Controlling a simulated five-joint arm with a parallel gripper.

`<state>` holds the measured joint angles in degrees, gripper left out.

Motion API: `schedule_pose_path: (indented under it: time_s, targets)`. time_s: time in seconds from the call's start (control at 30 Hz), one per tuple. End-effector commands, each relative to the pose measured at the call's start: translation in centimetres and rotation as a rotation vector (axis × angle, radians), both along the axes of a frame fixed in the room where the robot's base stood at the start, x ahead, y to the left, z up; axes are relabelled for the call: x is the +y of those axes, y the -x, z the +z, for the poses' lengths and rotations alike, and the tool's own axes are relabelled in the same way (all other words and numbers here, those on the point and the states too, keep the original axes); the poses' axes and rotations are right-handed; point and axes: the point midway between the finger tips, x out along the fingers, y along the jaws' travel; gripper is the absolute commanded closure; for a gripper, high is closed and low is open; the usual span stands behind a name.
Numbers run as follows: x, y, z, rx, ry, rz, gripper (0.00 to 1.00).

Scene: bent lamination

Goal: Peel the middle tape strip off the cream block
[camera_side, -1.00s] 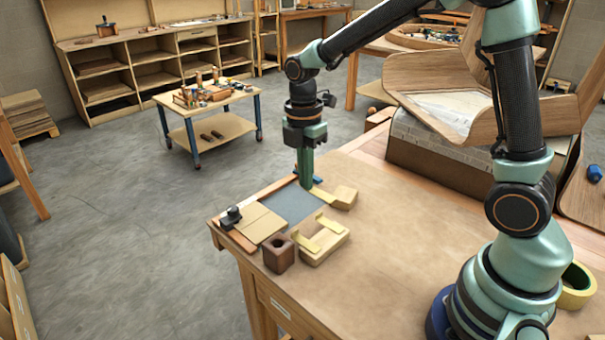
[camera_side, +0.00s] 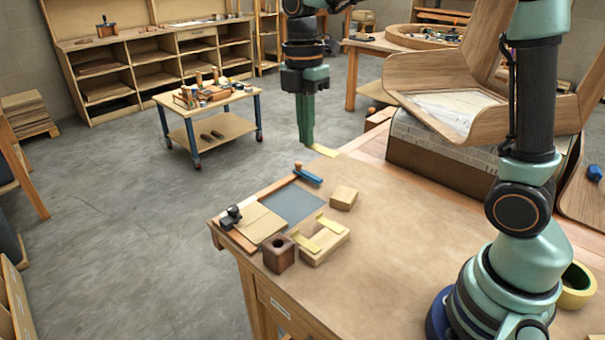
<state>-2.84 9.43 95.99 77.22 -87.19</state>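My gripper (camera_side: 306,141) is raised well above the table, pointing down. It appears shut on a thin yellow tape strip (camera_side: 324,150), which sticks out to the right from its fingertips and touches nothing else. A cream block with a U-shaped outline (camera_side: 322,251) sits near the front of the table; two yellow tape strips (camera_side: 327,223) and (camera_side: 303,242) lie on its arms.
A grey mat (camera_side: 292,204) lies between wooden strips and a tan board (camera_side: 258,224). A blue-handled tool (camera_side: 307,174) lies at the mat's far corner. A brown block with a hole (camera_side: 279,254) stands at the front.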

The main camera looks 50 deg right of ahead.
Motion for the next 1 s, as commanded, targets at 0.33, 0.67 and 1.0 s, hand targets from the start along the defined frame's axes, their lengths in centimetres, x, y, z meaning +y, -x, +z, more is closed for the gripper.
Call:
schedule_pose_path:
  time_s: [0.33, 0.67, 1.0]
  targets:
    - [0.0, 0.0, 1.0, -0.001, 0.0, 0.0, 1.0]
    - [0.0, -0.1, 1.8, -0.001, 0.0, 0.0, 1.0]
    - [0.0, -0.1, 2.8, -0.001, 0.0, 0.0, 1.0]
